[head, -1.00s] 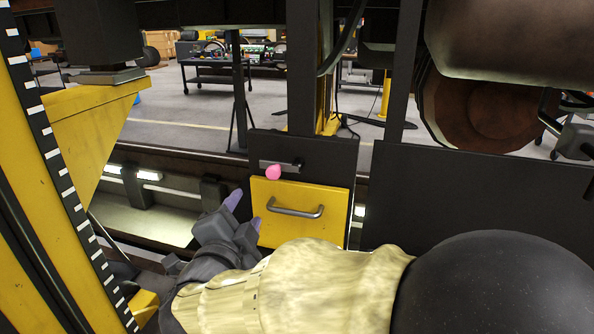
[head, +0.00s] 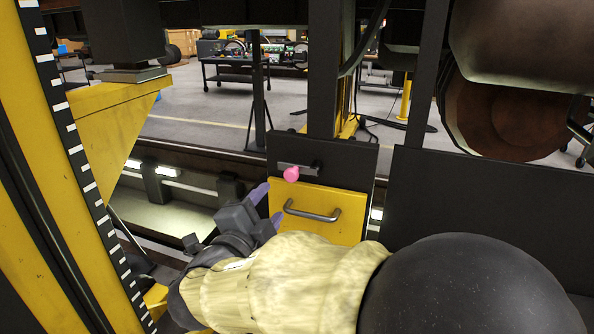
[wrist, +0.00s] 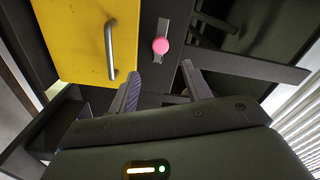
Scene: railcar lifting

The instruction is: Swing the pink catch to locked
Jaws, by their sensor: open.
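The pink catch (head: 291,174) is a round knob at the end of a grey bar, above the yellow drawer front (head: 312,232) with its grey handle. The bar lies roughly level in the head view, with the knob at its left end. In the wrist view the pink knob (wrist: 160,46) lies ahead of my gripper (wrist: 160,82), between the lines of the two fingers. My gripper (head: 268,206) is open and empty, to the lower left of the knob in the head view. The fingertips are close to the knob; I see no contact.
The drawer handle (wrist: 110,50) juts out left of my fingers in the wrist view. A dark panel (head: 470,225) stands to the right of the drawer. A yellow column (head: 60,180) with a striped scale rises at the left. A cart (head: 237,72) stands far behind.

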